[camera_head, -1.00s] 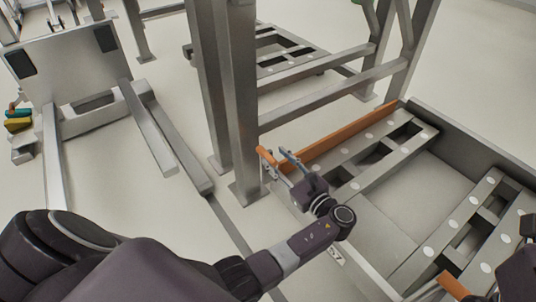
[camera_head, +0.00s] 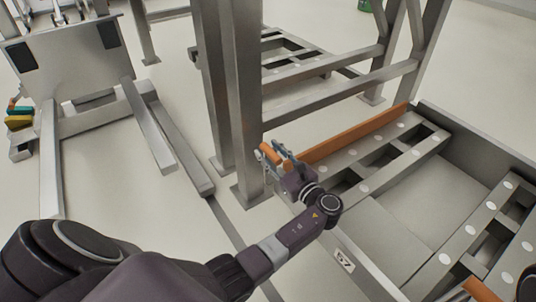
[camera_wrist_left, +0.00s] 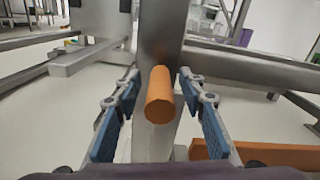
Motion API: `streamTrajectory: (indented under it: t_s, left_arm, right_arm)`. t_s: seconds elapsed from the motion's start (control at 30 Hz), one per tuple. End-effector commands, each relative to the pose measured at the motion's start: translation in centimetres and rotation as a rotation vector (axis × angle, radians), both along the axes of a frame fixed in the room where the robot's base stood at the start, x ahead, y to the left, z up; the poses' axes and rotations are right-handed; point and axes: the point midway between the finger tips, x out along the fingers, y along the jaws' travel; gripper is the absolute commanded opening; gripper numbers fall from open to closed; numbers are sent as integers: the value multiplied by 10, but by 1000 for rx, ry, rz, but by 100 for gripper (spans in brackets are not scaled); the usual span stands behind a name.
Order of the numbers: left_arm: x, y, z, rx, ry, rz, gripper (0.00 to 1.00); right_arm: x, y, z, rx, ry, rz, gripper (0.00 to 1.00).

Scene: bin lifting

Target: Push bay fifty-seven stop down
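The bay's number plate (camera_head: 344,260) reads 57. The stop is a long orange bar (camera_head: 355,134) along the bay's far left side, with an orange round handle (camera_head: 267,154) at its near left end. My left gripper (camera_head: 276,152) is at this handle. In the left wrist view the handle (camera_wrist_left: 159,94) points at the camera between two blue-padded fingers of the open left gripper (camera_wrist_left: 160,110), with gaps on both sides. Part of the orange bar (camera_wrist_left: 255,153) shows lower right.
A grey upright post (camera_head: 243,100) stands just behind the handle. The grey bay frame (camera_head: 400,150) with round pads lies to the right. Another orange piece (camera_head: 481,289) is at the lower right. A grey wheeled cart (camera_head: 65,65) stands at the left, with clear floor between.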

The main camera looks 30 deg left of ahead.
Motion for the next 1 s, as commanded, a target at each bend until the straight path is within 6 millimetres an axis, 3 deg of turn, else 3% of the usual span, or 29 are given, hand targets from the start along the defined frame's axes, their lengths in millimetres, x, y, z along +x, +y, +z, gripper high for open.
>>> streamTrajectory:
  t_s: [0.4, 0.73, 1.0]
  left_arm:
    - [4, 10, 1, 0, 0, 0, 37]
    - [4, 10, 0, 0, 0, 0, 1]
    - [4, 9, 0, -1, 0, 0, 0]
  right_arm:
    - [-5, 0, 2, -1, -17, -1, 0]
    - [-5, 0, 2, -1, -18, -1, 0]
    - [-5, 1, 2, -1, -18, -1, 0]
